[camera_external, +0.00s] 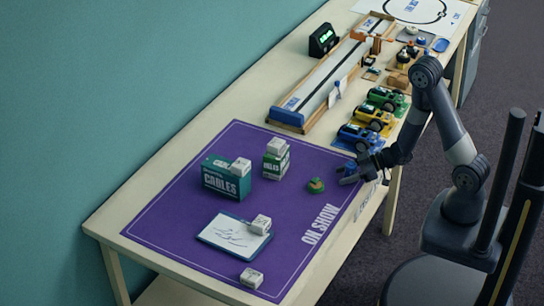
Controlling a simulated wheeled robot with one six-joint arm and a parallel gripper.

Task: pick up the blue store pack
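A small blue item (350,164) shows right at the fingers of my gripper (350,178), near the right edge of the purple mat (193,213). It may be the blue store pack, but it is small and partly hidden, so I cannot be sure. My gripper is low over the mat's right edge, reaching in from the right. Whether its fingers touch the blue item or are closed on it cannot be made out.
Blue, yellow and green toy cars (387,99) stand just behind my gripper, beside a long wooden track (325,80). A small green-brown object (315,186) lies left of my gripper. Boxes, white cubes and a clipboard (233,232) occupy the mat further left.

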